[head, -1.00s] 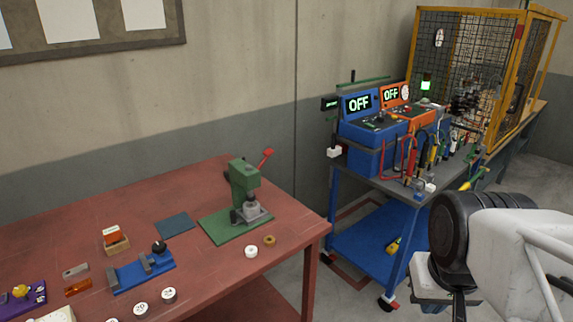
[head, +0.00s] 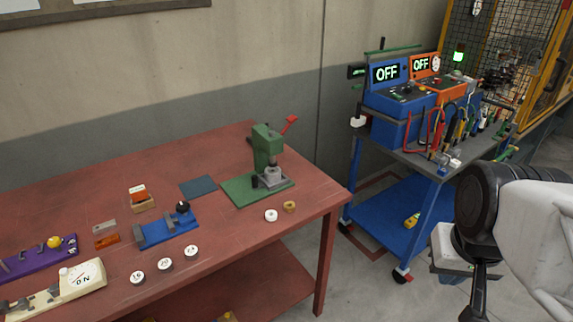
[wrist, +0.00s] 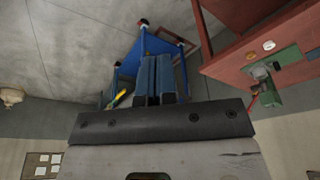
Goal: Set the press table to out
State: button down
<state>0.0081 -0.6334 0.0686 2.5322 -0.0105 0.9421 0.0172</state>
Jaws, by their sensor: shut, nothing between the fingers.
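The green press (head: 264,146) stands on a green base plate (head: 236,193) near the right end of the red table. Its red-ended lever (head: 290,124) points up and right. A grey metal piece (head: 271,179), seemingly the press table, sits low at the front of the press; its exact position is too small to tell. The press also shows at the right of the wrist view (wrist: 264,74), tilted. My gripper (wrist: 159,62) is shut and empty, well apart from the press. In the head view my arm is at the right, away from the red table.
A white ring (head: 271,215) and a brown ring (head: 290,207) lie in front of the press. A blue fixture (head: 168,228) and several round weights lie left. A blue cart (head: 385,205) with power units reading OFF stands behind right. Floor shows between table and cart.

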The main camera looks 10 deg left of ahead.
jog(key=c, duration=1.3)
grip_release()
jog(key=shift+w, duration=0.2)
jog(key=shift+o, duration=0.2)
jog(key=shift+w+a+r, duration=0.15)
jog(key=shift+w, duration=0.1)
jog(key=w+a+f+n, duration=0.1)
jog(key=w+a, duration=0.5)
jog(key=w, duration=0.3)
jog(key=w+a+n+y, duration=0.1)
jog(key=w+a, duration=0.4)
jog(key=w, duration=0.4)
jog(key=w+a+f+n, duration=0.1)
jog(key=w+a, duration=0.5)
jog(key=w, duration=0.3)
jog(key=w+a+f+n, duration=0.1)
jog(key=w+a+f, duration=0.3)
jog(key=a, duration=0.5)
jog(key=w+a+f+n+t+y, duration=0.1)
jog(key=w+a+f, duration=0.4)
jog(key=a, duration=0.3)
jog(key=w+a+f+n, duration=0.1)
jog(key=w+a+f, duration=0.3)
jog(key=a, duration=0.5)
jog(key=shift+w+a+f, duration=0.3)
jog(key=shift+w+f, duration=0.05)
jog(key=shift+w, duration=0.5)
jog(key=shift+f, duration=0.15)
